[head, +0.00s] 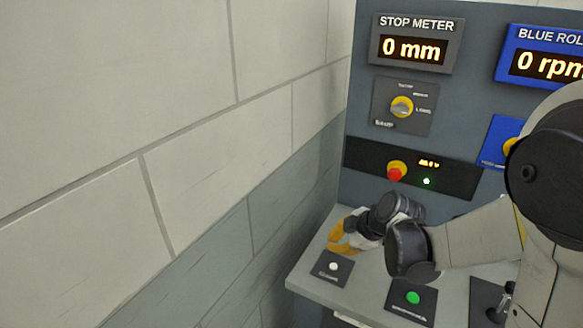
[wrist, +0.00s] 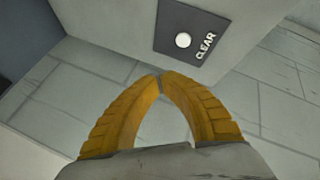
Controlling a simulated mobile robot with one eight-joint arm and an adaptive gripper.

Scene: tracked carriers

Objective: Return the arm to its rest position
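My gripper (head: 338,242) is over the left end of the console, close to the white button marked CLEAR (head: 333,266). In the wrist view, the yellow fingers of my gripper (wrist: 160,77) meet at their tips with nothing between them. The CLEAR button (wrist: 183,40) is beyond the tips there, and I see a gap in the picture between them. My arm reaches in from the right in the head view.
The console shelf (head: 312,287) also carries a green button (head: 413,297). The upright panel holds a stop meter (head: 416,43) at 0 mm, a yellow knob (head: 402,106), a red button (head: 396,172) and a blue display (head: 545,62). A block wall (head: 190,120) stands close on the left.

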